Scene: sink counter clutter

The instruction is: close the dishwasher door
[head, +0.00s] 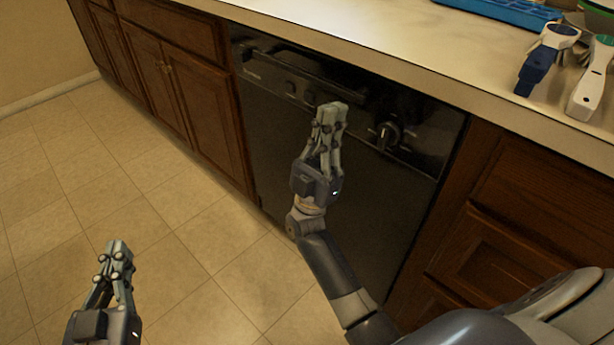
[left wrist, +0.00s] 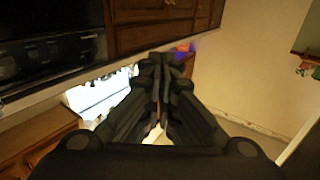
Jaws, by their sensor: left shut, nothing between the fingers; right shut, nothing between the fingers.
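The black dishwasher door (head: 275,140) is upright in the head view, looking about flush with the cabinets on both sides. Its control panel, with buttons and a round knob (head: 388,134), runs along the top under the counter. My right gripper (head: 332,110) is shut and empty in front of the upper door and covers part of it. I cannot tell whether it touches the door. My left gripper (head: 118,248) is shut and empty above the floor at the lower left, apart from the dishwasher. Its closed fingers (left wrist: 160,75) fill the middle of the left wrist view.
The pale counter (head: 340,45) runs above the dishwasher. A blue tray (head: 500,12), a blue-and-white tool (head: 546,58) and a white-handled utensil (head: 590,85) lie on it at right. Wooden cabinets (head: 205,105) flank the dishwasher. The tiled floor (head: 165,215) is clear at left.

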